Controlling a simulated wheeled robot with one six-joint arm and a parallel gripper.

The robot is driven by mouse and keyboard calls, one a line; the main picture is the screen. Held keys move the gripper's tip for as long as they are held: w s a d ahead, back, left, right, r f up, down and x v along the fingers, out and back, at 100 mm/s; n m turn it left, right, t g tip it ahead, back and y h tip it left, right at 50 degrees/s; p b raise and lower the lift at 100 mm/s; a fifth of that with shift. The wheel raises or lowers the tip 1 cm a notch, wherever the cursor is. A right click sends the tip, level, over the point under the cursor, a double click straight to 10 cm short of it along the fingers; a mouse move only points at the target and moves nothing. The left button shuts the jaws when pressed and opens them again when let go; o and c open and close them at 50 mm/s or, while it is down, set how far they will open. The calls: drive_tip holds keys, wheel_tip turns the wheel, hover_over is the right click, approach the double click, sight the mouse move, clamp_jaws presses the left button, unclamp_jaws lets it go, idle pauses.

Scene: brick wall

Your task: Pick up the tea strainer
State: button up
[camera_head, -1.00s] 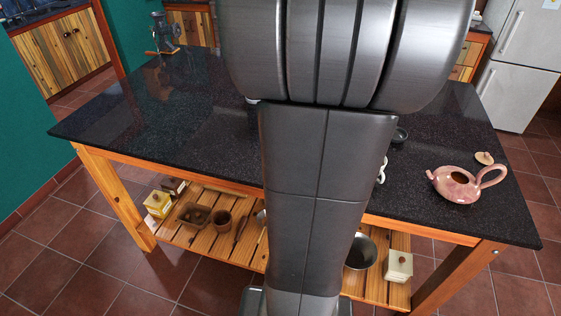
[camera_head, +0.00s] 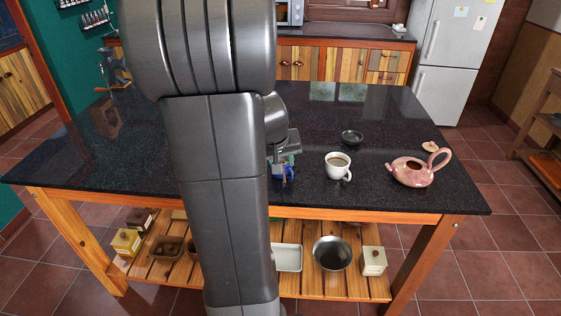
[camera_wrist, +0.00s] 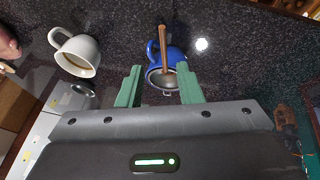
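The tea strainer shows in the wrist view as a brown wooden handle (camera_wrist: 165,46) and a small metal bowl (camera_wrist: 168,82). It appears to lie across the mouth of a blue mug (camera_wrist: 154,52). My gripper (camera_wrist: 160,72) is open and empty, with one green finger on each side of the strainer bowl and mug rim. I cannot tell whether the fingers touch either. In the head view the blue mug (camera_head: 287,172) is partly hidden behind my arm. The strainer cannot be made out there.
The dark speckled table (camera_head: 330,110) also bears a white cup of brown drink (camera_head: 338,166), a black bowl (camera_head: 352,137), a pink teapot (camera_head: 412,172), its lid (camera_head: 430,147) and a grinder (camera_head: 113,68). A slatted shelf (camera_head: 300,284) beneath holds several containers.

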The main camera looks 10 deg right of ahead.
drive_tip(key=shift+a+p+x, duration=0.15)
drive_tip(key=shift+p+x, duration=0.05)
drive_tip(key=shift+x, duration=1.2)
drive_tip(key=shift+a+p+x, duration=0.15)
drive_tip(key=shift+x, duration=1.25)
drive_tip(key=shift+w, duration=0.1)
clamp_jaws()
